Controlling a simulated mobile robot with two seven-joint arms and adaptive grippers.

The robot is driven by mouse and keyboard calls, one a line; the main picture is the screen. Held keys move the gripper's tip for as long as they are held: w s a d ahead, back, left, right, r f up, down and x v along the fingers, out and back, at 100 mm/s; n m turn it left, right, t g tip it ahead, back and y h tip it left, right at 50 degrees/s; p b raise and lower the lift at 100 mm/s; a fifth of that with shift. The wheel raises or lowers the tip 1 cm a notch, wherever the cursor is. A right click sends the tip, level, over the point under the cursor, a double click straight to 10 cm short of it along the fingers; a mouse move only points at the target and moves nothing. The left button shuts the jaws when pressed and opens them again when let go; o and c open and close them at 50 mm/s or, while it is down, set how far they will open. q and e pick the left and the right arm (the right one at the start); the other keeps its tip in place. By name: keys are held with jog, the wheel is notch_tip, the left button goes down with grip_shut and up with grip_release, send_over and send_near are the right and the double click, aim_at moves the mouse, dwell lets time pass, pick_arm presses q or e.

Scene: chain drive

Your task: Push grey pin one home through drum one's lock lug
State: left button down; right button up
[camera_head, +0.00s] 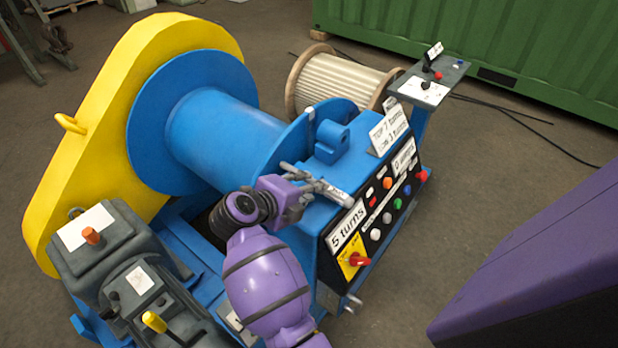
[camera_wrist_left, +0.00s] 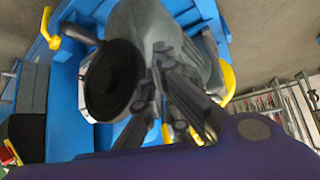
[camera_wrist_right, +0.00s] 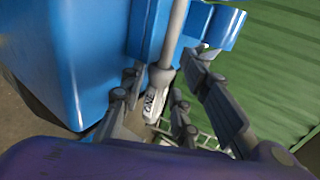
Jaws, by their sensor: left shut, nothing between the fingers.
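Grey pin one (camera_wrist_right: 175,35), a rod with a pale end block marked ONE, runs up against the blue lock lug (camera_wrist_right: 220,27) in the right wrist view. How deep it sits is hidden. My right gripper (camera_wrist_right: 165,75) has its fingers spread on both sides of the pin, with gaps beside it. In the head view my right gripper (camera_head: 303,190) is low beside the blue lug (camera_head: 332,142) and drum one (camera_head: 220,130). My left gripper (camera_wrist_left: 190,115) is shut and empty in front of a grey motor body (camera_wrist_left: 150,35); it is out of the head view.
A control panel (camera_head: 375,205) with buttons and a red switch stands close to the right gripper. The yellow chain guard (camera_head: 75,170) is behind the drum. A rope reel (camera_head: 335,82) and green container (camera_head: 500,45) stand further back.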

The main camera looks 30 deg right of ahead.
jog(key=shift+x, duration=1.2)
pick_arm(q)
jog(key=shift+w+d+r, duration=0.25)
jog(key=shift+w, duration=0.05)
pick_arm(e)
grip_shut()
jog(key=shift+r, duration=0.1)
jog(key=shift+r, duration=0.1)
